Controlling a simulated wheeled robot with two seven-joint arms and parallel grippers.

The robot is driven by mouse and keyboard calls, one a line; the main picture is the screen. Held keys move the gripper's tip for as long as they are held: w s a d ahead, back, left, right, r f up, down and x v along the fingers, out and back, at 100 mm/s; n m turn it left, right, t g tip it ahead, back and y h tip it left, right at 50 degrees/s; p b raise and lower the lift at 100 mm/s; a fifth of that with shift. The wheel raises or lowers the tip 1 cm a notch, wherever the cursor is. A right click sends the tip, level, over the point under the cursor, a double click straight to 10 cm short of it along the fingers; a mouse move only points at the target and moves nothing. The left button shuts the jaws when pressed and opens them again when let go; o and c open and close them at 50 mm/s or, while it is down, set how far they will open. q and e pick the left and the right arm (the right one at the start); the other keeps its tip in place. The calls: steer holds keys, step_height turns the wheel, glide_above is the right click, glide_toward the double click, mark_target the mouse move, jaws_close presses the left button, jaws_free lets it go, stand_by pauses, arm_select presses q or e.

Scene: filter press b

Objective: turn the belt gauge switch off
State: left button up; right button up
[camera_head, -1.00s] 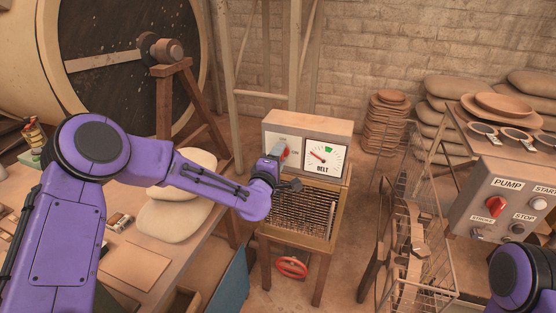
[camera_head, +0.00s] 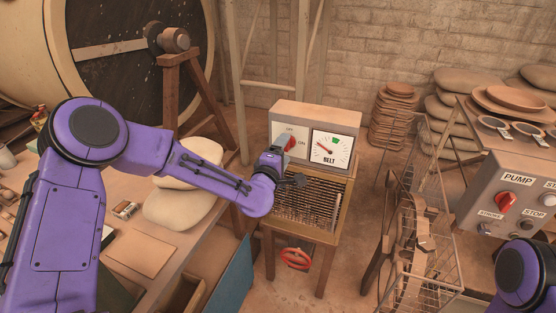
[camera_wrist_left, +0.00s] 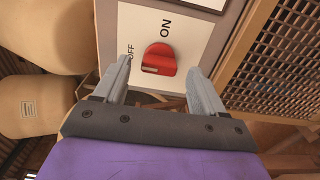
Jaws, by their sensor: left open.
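The belt gauge switch is a red knob (camera_head: 290,143) on the white plate of the gauge box (camera_head: 318,114), with OFF above it and ON to its right. In the left wrist view the red knob (camera_wrist_left: 159,59) shows a white mark on its lower left edge; I cannot tell for sure which label it points to. My left gripper (camera_head: 276,157) is just in front of the plate. In the wrist view the open left gripper (camera_wrist_left: 160,72) has one finger on each side of the knob, with visible gaps. My right gripper is not in view.
The BELT dial (camera_head: 331,149) is right of the switch. A grille-topped stand (camera_head: 306,206) is below, with a red handwheel (camera_head: 295,258) under it. A pump panel (camera_head: 513,203) stands at right. A work table with pale sacks (camera_head: 178,208) is at left.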

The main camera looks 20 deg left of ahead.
arm_select(q)
steer(key=s+b, duration=0.1)
steer(key=s, duration=0.7)
steer(key=shift+s+a, duration=0.15)
steer(key=shift+s, duration=0.2)
steer(key=s+a+f+m+g+y, duration=0.1)
steer(key=s+a+f+m+g, duration=0.25)
steer(key=f, duration=0.65)
steer(key=s+f+m+g+y, duration=0.1)
steer(key=s+f+m+g, duration=0.25)
steer(key=s+f, duration=0.5)
steer(key=s+a+f+m+g+y, duration=0.1)
steer(key=s+a+f+m+g, duration=0.1)
steer(key=s+f, duration=0.6)
steer(key=s+a+f+m+g+y, duration=0.1)
steer(key=s+a+f+m+g, duration=0.1)
steer(key=s+a+f+g, duration=0.3)
steer(key=s+f, duration=0.4)
steer(key=s, duration=0.7)
steer(key=shift+g, duration=0.4)
